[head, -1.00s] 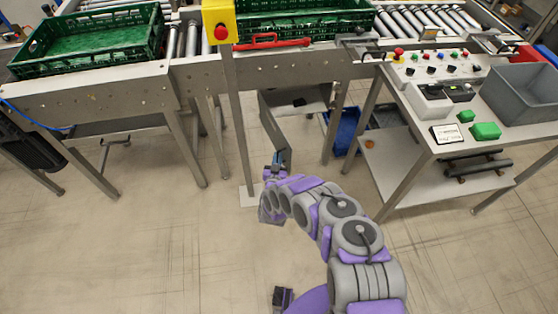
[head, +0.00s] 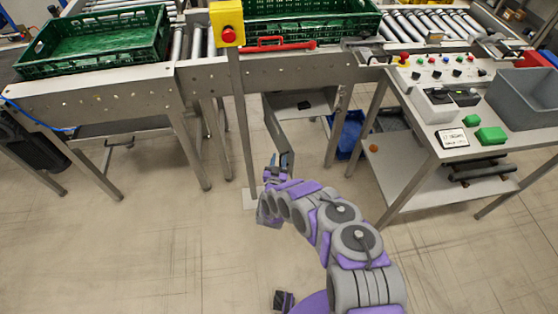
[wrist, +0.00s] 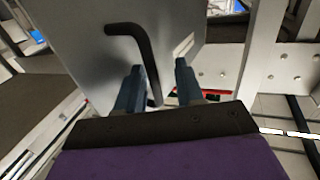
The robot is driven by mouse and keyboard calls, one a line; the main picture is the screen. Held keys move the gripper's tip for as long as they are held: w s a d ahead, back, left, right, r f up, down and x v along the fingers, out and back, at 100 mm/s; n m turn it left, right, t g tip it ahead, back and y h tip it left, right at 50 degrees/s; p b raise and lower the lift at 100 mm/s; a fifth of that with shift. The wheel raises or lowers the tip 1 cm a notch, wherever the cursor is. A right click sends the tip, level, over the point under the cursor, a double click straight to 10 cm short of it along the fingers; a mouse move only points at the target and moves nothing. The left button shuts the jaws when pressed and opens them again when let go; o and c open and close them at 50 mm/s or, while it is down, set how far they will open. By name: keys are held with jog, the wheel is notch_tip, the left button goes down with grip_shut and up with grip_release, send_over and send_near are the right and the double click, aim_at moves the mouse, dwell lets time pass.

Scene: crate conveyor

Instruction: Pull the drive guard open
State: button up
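The drive guard (head: 278,124) is a grey metal panel under the conveyor. It stands swung out at an angle from the frame, with the space behind it showing. In the wrist view, the guard (wrist: 85,45) fills the upper left and carries a black bent handle (wrist: 143,48). My gripper (head: 279,160) is at the guard's near lower end. In the wrist view, my gripper's (wrist: 158,82) blue-grey fingers stand apart, with the handle's long bar running down between them. A gap shows between the bar and the right finger. Contact with the left finger is unclear.
A post with a yellow box and red button (head: 228,34) stands just left of the guard. A control table (head: 400,170) is at the right, with a blue bin (head: 348,133) beside its legs. Green crates (head: 95,45) sit on the conveyor. The floor in front is clear.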

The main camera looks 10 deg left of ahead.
jog(key=s+p, duration=0.1)
jog(key=s, duration=1.6)
jog(key=shift+s, duration=0.2)
jog(key=shift+f, duration=0.15)
